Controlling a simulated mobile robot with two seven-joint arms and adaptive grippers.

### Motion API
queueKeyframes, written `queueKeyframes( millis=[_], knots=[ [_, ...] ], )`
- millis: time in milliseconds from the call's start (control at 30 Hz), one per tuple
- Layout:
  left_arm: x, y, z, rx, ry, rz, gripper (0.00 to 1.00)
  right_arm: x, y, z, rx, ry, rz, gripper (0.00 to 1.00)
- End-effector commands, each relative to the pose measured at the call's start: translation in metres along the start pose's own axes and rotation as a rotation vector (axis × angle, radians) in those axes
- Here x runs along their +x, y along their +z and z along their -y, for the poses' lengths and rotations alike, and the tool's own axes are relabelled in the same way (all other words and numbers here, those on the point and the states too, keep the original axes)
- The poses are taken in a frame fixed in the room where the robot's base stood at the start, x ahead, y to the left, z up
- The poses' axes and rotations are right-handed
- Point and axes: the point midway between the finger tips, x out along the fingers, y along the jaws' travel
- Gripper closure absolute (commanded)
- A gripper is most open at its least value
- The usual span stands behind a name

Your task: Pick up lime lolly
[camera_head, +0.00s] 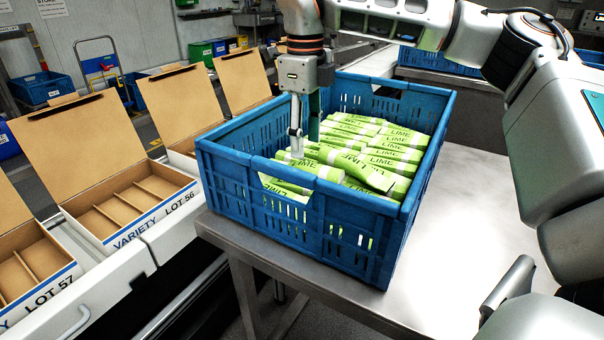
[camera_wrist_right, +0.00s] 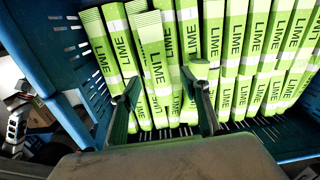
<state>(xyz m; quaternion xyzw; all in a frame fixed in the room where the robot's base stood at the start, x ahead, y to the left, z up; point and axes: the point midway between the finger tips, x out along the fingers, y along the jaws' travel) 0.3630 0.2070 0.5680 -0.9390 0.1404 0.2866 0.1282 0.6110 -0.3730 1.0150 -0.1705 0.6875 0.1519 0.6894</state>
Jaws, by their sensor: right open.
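Several lime lollies (camera_head: 395,150), in light green sleeves printed LIME, lie in rows in a blue crate (camera_head: 345,229). In the right wrist view a row of lime lollies (camera_wrist_right: 236,50) stretches across the crate, and one tilted lime lolly (camera_wrist_right: 155,62) overlaps its neighbours. My right gripper (camera_head: 304,142) points down into the left part of the crate, over the lollies. In the right wrist view its fingers (camera_wrist_right: 166,97) are apart, with lolly ends between them and nothing clearly gripped. The left gripper does not show.
The crate stands on a steel table (camera_head: 470,200) with bare room to its right. Its walls rise around the lollies, and the near wall has a handle cutout. At the left stand open cardboard boxes with dividers, including the LOT 56 box (camera_head: 130,205) and LOT 57 box (camera_head: 30,265).

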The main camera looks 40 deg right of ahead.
Motion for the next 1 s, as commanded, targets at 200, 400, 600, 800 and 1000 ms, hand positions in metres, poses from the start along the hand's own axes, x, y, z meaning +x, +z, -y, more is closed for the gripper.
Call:
queueKeyframes(
  millis=[200, 400, 600, 800, 1000],
  knots=[
    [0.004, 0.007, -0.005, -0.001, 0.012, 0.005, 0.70, 0.035, -0.003, -0.002, -0.002, 0.005, -0.007, 0.54],
    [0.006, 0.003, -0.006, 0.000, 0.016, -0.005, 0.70, 0.055, -0.004, -0.003, -0.002, 0.002, -0.003, 0.54],
    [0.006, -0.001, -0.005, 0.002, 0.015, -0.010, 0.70, 0.053, -0.004, -0.003, -0.002, -0.001, 0.005, 0.54],
    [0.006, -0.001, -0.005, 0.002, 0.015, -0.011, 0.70, 0.053, -0.004, -0.003, -0.002, -0.001, 0.004, 0.83],
    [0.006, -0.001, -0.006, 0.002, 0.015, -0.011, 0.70, 0.053, -0.004, -0.003, -0.002, -0.001, 0.004, 0.97]
  ],
)
